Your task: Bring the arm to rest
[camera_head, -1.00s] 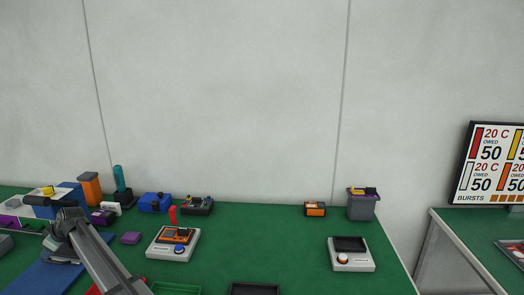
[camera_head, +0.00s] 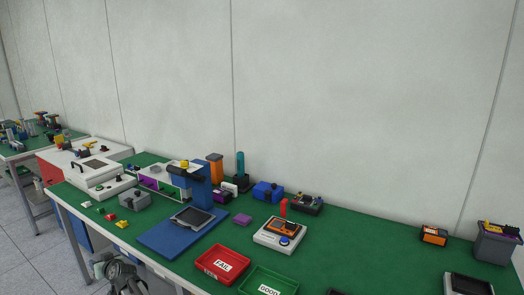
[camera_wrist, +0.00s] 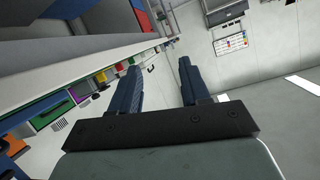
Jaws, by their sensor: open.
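My gripper (camera_wrist: 158,78) shows in the wrist view with its two dark blue fingers apart and nothing between them. Beyond the fingers are a pale wall, a grey floor and the edge of a bench. In the head view, a grey part of my arm (camera_head: 118,272) shows at the lower left, in front of the green bench's front edge. The fingers cannot be made out there.
The green bench (camera_head: 330,240) carries a red FAIL tray (camera_head: 207,277), a green GOOD tray (camera_head: 247,286), a blue mat (camera_head: 160,240) and a white device (camera_head: 265,237). A second bench (camera_head: 12,153) stands far left. Floor (camera_head: 25,250) is clear at left.

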